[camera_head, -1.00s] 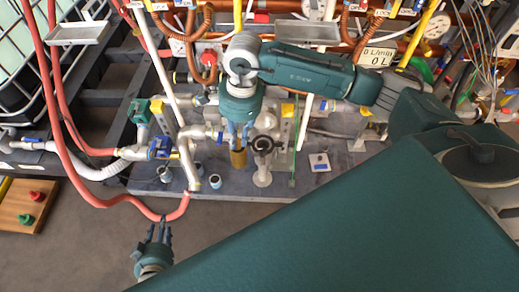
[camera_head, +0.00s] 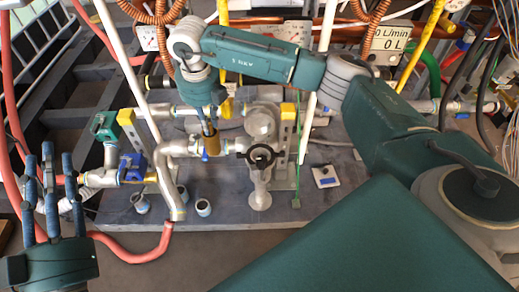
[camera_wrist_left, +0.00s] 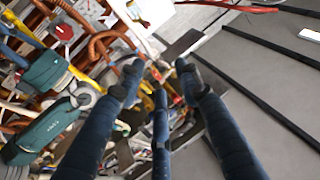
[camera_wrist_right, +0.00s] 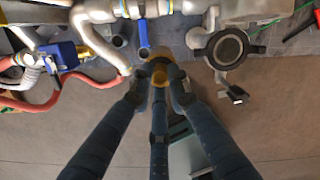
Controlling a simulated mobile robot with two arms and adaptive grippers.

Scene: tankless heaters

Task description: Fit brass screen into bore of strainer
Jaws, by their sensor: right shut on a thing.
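My right gripper (camera_head: 208,118) is shut on the brass screen (camera_head: 211,143), a small gold cylinder pointing down. In the right wrist view the screen (camera_wrist_right: 158,74) sits between the fingertips. A grey metal pipe fitting (camera_head: 182,147), which looks like the strainer, is just behind and beside the screen in the head view. I cannot tell whether they touch, and I cannot make out the bore. My left gripper (camera_head: 48,165) is raised at the far left with its fingers apart and empty. It also shows in the left wrist view (camera_wrist_left: 160,85).
A black ring on a grey stand (camera_head: 261,157) is close to the right of the screen. Small cups (camera_head: 203,207) stand on the dark bench (camera_head: 230,210). A blue-handled valve (camera_head: 131,168) and a red hose (camera_head: 140,255) lie left. A small white plate (camera_head: 326,176) is at right.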

